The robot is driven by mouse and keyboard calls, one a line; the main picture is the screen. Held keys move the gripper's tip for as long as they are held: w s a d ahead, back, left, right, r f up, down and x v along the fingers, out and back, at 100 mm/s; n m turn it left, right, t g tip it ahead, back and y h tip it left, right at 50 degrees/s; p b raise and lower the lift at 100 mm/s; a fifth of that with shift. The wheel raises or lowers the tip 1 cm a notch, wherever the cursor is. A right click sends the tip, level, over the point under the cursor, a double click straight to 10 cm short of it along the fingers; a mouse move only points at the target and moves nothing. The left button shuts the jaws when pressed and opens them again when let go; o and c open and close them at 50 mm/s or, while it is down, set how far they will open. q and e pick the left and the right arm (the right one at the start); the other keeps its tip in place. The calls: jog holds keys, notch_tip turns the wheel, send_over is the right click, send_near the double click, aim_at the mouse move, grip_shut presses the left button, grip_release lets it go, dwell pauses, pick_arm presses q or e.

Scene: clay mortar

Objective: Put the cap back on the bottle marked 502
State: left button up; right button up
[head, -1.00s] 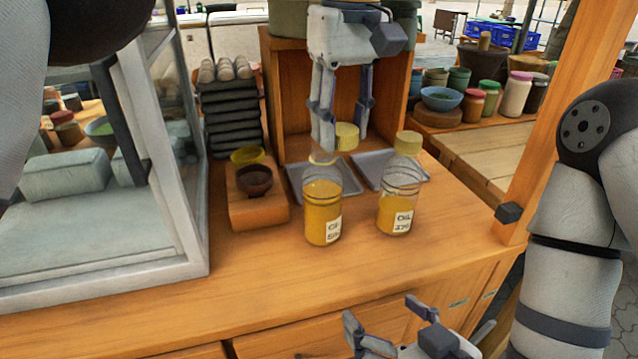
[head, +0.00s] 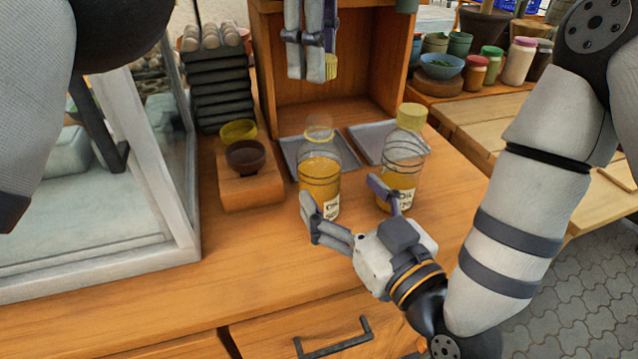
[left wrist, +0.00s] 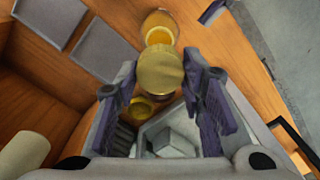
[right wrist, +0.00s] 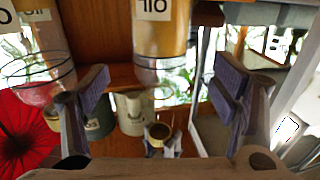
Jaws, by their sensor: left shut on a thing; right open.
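The uncapped bottle (head: 320,180) holds yellow oil and stands upright on the counter. Its label is partly hidden by my right gripper (head: 343,196), and I cannot read its number now. It also shows between the open right fingers in the right wrist view (right wrist: 160,40), apparently not gripped. The yellow cap (head: 331,66) is held in my left gripper (head: 313,72), above and behind the bottles. In the left wrist view the cap (left wrist: 160,68) sits between the fingers. A second oil bottle (head: 402,160), with its yellow cap on, stands just right of the first.
Two grey trays (head: 372,143) lie behind the bottles, before an open wooden box (head: 335,100). A wooden block with a brown bowl (head: 246,157) and a yellow bowl (head: 238,131) is at left. A glass case (head: 175,190) stands further left.

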aim_at(317, 165)
jog(key=x, duration=0.8)
jog(key=shift+w, duration=0.1)
jog(key=c, duration=1.8)
